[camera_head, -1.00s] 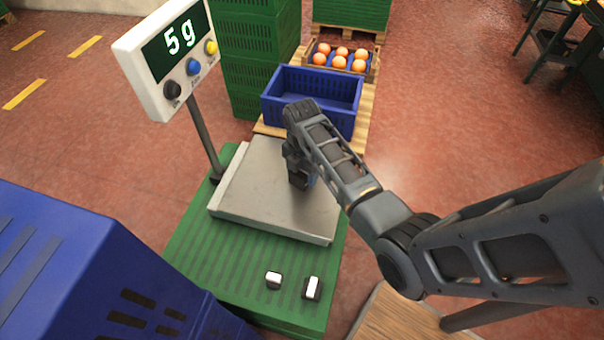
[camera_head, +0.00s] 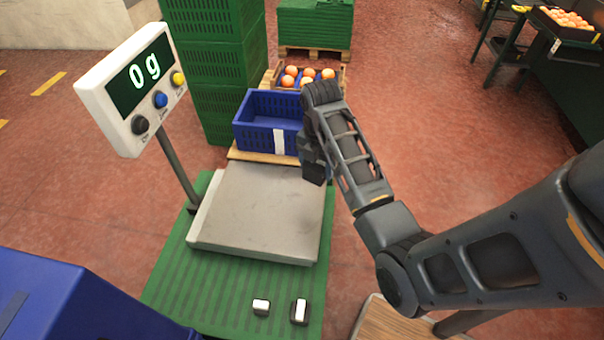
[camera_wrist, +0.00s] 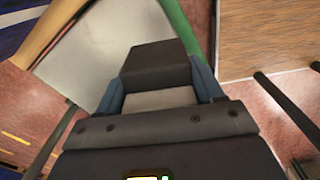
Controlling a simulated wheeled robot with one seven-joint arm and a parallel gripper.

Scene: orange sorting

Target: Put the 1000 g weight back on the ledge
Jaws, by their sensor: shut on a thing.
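My gripper (camera_head: 313,168) is above the right edge of the scale plate (camera_head: 258,215), pointing down. In the wrist view its blue-grey fingers (camera_wrist: 160,88) are shut on a weight (camera_wrist: 157,62), a block with a dark part and a pale grey part. No marking on it can be read, and in the head view I cannot make it out from the gripper. The green slatted ledge (camera_head: 205,280) runs in front of the plate. Two smaller black and silver weights, (camera_head: 261,307) and (camera_head: 300,312), stand at its front right. The display (camera_head: 140,75) reads 0 g.
A blue crate (camera_head: 262,137) with a white label stands behind the plate, partly hidden by my arm. A box of oranges (camera_head: 308,78) is behind it. Green crates (camera_head: 215,70) are stacked at the back. A large blue bin (camera_head: 50,305) is front left. The ledge's left part is clear.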

